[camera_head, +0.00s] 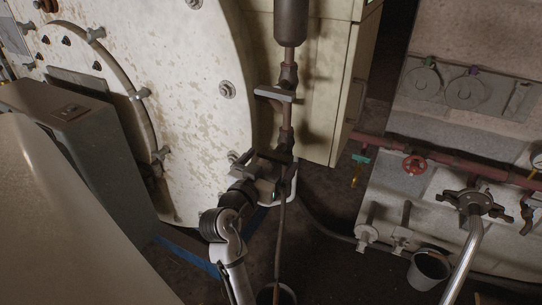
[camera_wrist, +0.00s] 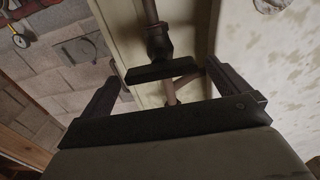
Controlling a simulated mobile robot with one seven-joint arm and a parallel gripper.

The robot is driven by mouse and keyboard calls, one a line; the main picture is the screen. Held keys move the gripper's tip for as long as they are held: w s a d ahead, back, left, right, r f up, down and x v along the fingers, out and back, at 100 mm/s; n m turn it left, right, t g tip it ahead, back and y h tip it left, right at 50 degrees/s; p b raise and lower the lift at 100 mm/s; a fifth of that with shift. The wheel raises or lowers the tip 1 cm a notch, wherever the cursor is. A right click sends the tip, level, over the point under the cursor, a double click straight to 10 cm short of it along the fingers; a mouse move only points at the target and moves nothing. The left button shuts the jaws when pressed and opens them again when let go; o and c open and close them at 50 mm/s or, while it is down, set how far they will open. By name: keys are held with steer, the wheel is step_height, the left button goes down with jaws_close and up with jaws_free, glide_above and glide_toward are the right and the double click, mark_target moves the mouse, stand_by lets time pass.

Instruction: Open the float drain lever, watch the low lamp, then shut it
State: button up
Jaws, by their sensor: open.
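The float drain lever (camera_head: 273,95) is a flat bar reaching left from a valve on a vertical pipe, under a dark cylindrical float chamber (camera_head: 291,22). In the wrist view the lever (camera_wrist: 162,71) is a dark crossbar below the valve body (camera_wrist: 157,42), lying between the two fingers' lines and ahead of the palm. My gripper (camera_head: 264,164) is open and empty, below the lever and close to the pipe. It also shows in the wrist view (camera_wrist: 163,84), with no finger contact on the lever visible. I cannot make out the low lamp.
A large worn pale round vessel (camera_head: 205,85) stands left of the pipe, and a cream cabinet (camera_head: 341,100) behind it. A bucket (camera_head: 277,297) sits under the pipe. At right are a red handwheel (camera_head: 414,164), a dark handwheel (camera_head: 474,203) and another bucket (camera_head: 429,269).

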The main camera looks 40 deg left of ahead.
steer(key=shift+w+a, duration=0.15)
steer(key=shift+w, duration=0.45)
steer(key=c, duration=0.9)
